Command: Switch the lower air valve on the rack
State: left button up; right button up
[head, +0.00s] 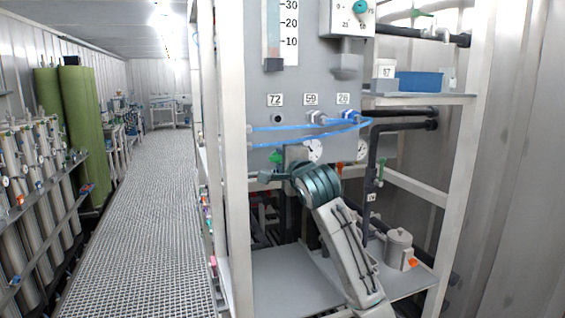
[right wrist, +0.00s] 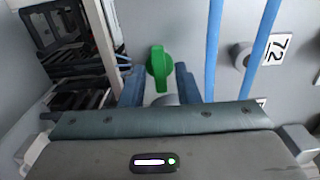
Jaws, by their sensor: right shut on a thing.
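The green valve handle (head: 277,157) sits on the lower part of the grey rack panel, below the blue tubes. In the right wrist view the handle (right wrist: 159,66) stands between the two fingers of my right gripper (right wrist: 160,86). My right gripper (head: 272,170) reaches up to the panel from below and is shut on the green handle. Its wrist and fingers hide part of the valve in the head view. My left gripper is not in view.
Blue tubes (head: 310,127) cross the panel just above, near label 72 (head: 275,100). White rack posts (head: 234,180) stand at the left. The grated aisle (head: 145,200) is clear.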

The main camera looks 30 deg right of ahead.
jog(key=o, duration=0.6)
jog(key=b+v, duration=0.4)
jog(key=v, duration=0.6)
jog(key=shift+s, duration=0.35)
jog(key=shift+a+f, duration=0.15)
